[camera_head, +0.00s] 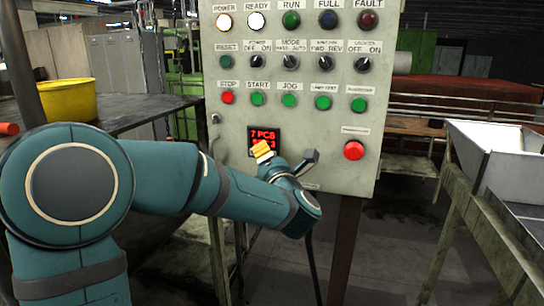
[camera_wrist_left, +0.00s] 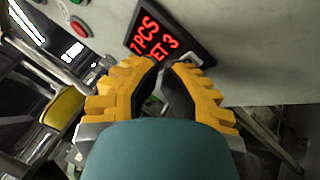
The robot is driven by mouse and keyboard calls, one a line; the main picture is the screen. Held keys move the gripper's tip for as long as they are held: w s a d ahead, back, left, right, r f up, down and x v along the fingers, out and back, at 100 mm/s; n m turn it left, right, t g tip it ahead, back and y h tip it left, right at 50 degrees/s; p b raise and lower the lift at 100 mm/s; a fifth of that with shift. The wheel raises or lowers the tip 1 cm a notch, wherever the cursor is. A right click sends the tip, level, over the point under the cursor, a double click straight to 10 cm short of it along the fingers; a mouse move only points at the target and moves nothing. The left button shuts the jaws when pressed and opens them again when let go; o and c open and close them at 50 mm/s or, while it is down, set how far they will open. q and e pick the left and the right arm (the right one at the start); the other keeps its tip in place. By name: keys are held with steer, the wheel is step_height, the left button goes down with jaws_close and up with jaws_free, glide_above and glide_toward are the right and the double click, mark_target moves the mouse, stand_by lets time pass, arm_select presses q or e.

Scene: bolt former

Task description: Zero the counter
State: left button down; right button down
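The counter display (camera_head: 265,138) is a small dark screen with red digits, low on the control panel. It reads "7 PCS" on top; the line below is partly covered in the head view. In the left wrist view the display (camera_wrist_left: 160,37) shows "7 PCS" and what looks like "SET 3". My left gripper (camera_head: 262,150), with yellow fingers, is in front of the display's lower part. In the left wrist view its fingertips (camera_wrist_left: 165,65) are close together just below the display, with a small grey part behind them. Contact cannot be told. My right gripper is not in view.
The grey panel (camera_head: 230,120) carries lamps, selector switches, a green RESET button (camera_head: 224,62), a red STOP button (camera_head: 227,97), several green buttons and a large red button (camera_head: 354,150). A yellow bucket (camera_head: 68,99) stands left; a white bin (camera_head: 500,158) stands right.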

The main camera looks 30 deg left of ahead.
arm_select(q)
steer(key=shift+s+d+b, duration=0.15)
steer(key=shift+s+b, duration=0.4)
steer(key=shift+b, duration=0.1)
steer(key=s+d+b, duration=0.1)
steer(key=s+b, duration=0.1)
steer(key=s, duration=0.4)
steer(key=shift+d+b, duration=0.2)
steer(key=shift+b, duration=0.2)
stand_by(0.4)
